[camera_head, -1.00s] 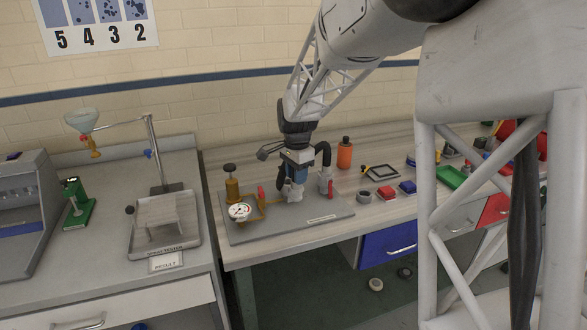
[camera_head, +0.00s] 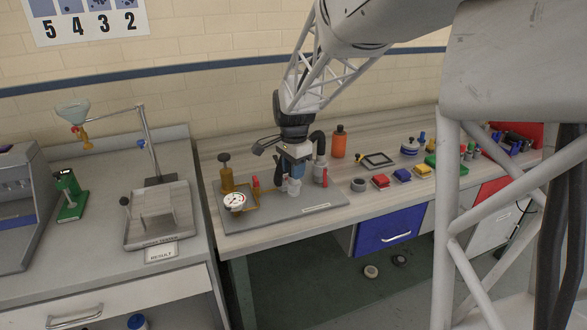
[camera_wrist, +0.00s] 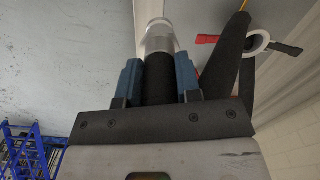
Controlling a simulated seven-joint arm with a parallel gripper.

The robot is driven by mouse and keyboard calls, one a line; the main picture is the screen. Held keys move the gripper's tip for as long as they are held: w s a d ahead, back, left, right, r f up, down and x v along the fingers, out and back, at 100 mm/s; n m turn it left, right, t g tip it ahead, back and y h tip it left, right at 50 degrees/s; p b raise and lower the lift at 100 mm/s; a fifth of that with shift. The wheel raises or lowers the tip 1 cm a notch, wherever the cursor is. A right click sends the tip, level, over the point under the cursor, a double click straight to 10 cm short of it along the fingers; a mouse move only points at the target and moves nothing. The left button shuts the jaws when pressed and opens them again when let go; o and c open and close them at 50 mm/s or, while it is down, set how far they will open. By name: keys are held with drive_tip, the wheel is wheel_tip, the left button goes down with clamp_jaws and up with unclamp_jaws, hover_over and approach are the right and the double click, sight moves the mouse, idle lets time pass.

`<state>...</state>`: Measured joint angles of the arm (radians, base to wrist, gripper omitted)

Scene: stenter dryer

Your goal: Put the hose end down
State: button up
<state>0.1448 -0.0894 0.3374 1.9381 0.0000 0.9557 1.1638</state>
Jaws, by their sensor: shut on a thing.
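My gripper (camera_head: 297,167) is over the test rig on the right-hand bench, pointing down. In the wrist view its two blue fingers (camera_wrist: 159,82) are shut on the black hose end (camera_wrist: 158,88), one on each side. A pale metal fitting (camera_wrist: 158,38) shows beyond the fingertips, in line with the hose end. In the head view a pale fitting (camera_head: 294,187) is just below the fingers; I cannot tell whether the hose end touches it. A black hose (camera_head: 318,137) arches beside the gripper.
The rig's grey base plate (camera_head: 310,209) carries a round gauge (camera_head: 234,202), a brass valve (camera_head: 226,180) and a red lever (camera_head: 256,182). An orange bottle (camera_head: 339,142) stands behind right. Bare bench lies along the front edge.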

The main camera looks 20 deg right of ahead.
drive_tip(key=shift+d, duration=0.15)
drive_tip(key=shift+w+d+f, duration=0.15)
drive_tip(key=shift+d, duration=0.45)
drive_tip(key=s+d+f, duration=0.1)
drive_tip(key=d+f, duration=0.1)
drive_tip(key=d, duration=1)
drive_tip(key=d+f, duration=0.3)
drive_tip(key=d, duration=1)
drive_tip(key=shift+s+d, duration=0.2)
drive_tip(key=shift+s, duration=0.2)
drive_tip(key=shift+w+f, duration=0.1)
drive_tip(key=w+d, duration=0.4)
drive_tip(key=w, duration=0.3)
drive_tip(key=w+d+f, duration=0.1)
drive_tip(key=w+d, duration=0.3)
drive_tip(key=w, duration=0.2)
drive_tip(key=shift+w+f, duration=0.25)
drive_tip(key=shift+w, duration=0.1)
drive_tip(key=shift+f, duration=0.1)
drive_tip(key=shift+a+f, duration=0.1)
drive_tip(key=shift+f, duration=1.55)
drive_tip(key=shift+f, duration=0.15)
